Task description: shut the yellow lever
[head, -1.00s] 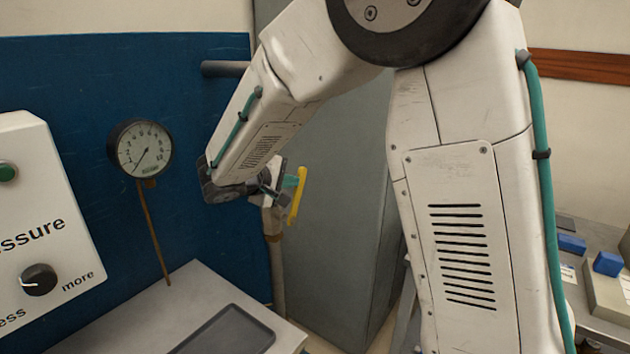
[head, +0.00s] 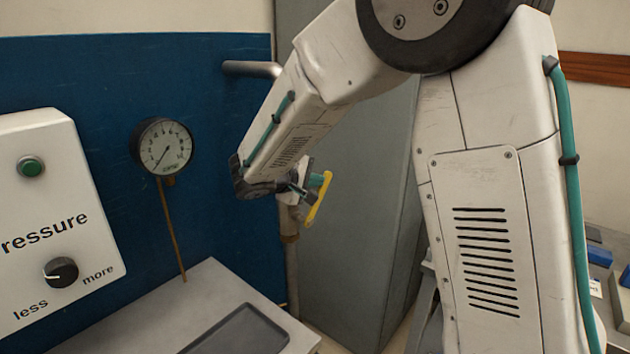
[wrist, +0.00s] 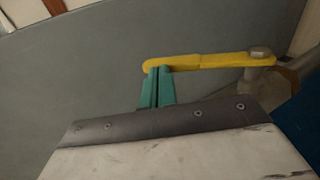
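The yellow lever (head: 318,202) sits on a pipe valve beside the blue panel and slants from upper right to lower left in the head view. In the wrist view the lever (wrist: 205,62) runs nearly level from its free end at left to a metal bolt at right. My gripper (head: 320,180) is at the lever's upper end. In the wrist view the teal fingers of my gripper (wrist: 159,72) are together, with their tips against the lever near its free end. They seem to press on it rather than hold it.
A pressure gauge (head: 163,147) stands left of my arm. A white control box (head: 45,190) with a green button and a knob is at far left. A grey bench (head: 185,305) with a dark tray is below. A grey cabinet (head: 365,215) stands behind the lever.

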